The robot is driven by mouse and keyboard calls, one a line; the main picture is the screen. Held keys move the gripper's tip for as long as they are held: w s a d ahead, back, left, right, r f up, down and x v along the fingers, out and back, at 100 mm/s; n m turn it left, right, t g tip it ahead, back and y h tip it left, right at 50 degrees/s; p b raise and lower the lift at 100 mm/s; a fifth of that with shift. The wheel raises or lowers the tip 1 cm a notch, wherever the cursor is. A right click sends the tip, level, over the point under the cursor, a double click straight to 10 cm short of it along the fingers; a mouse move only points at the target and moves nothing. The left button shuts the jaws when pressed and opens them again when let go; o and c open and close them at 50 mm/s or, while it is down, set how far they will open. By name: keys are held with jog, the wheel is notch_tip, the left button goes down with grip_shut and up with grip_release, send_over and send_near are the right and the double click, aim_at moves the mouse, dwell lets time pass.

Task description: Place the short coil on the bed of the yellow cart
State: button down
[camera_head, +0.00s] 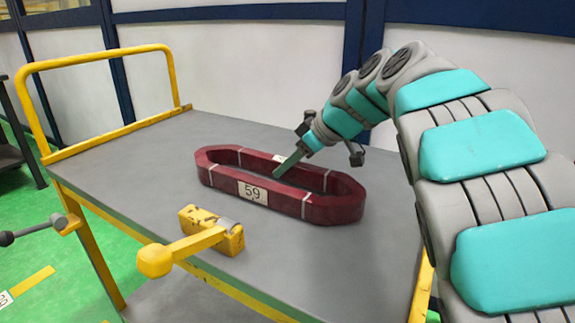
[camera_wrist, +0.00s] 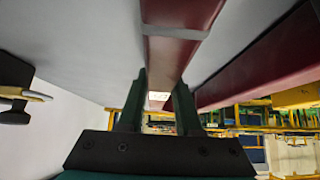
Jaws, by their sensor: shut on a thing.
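The coil (camera_head: 335,205) is a dark red elongated ring with pale bands and a label reading 59. It lies level over the grey bed (camera_head: 310,275) of the yellow cart, near the middle. I cannot tell whether its underside fully touches the bed. My gripper (camera_head: 285,165) reaches in from the right and is shut on the coil's far long side. In the wrist view my gripper's two dark fingers (camera_wrist: 160,82) stand on either side of a red coil bar (camera_wrist: 172,58). The coil's other long side (camera_wrist: 262,62) shows to the right.
The cart's yellow push rail (camera_head: 100,58) rises at the left end. A yellow block with a lever (camera_head: 215,235) sits at the bed's near edge, close to the coil. Bare bed surrounds the coil. A wall with blue posts (camera_head: 250,60) stands behind.

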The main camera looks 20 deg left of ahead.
aim_at(322, 170)
jog(key=shift+f, duration=0.15)
jog(key=c, duration=0.6)
grip_release()
jog(key=b+v, duration=0.1)
jog(key=v, duration=1.1)
jog(key=shift+w, duration=0.1)
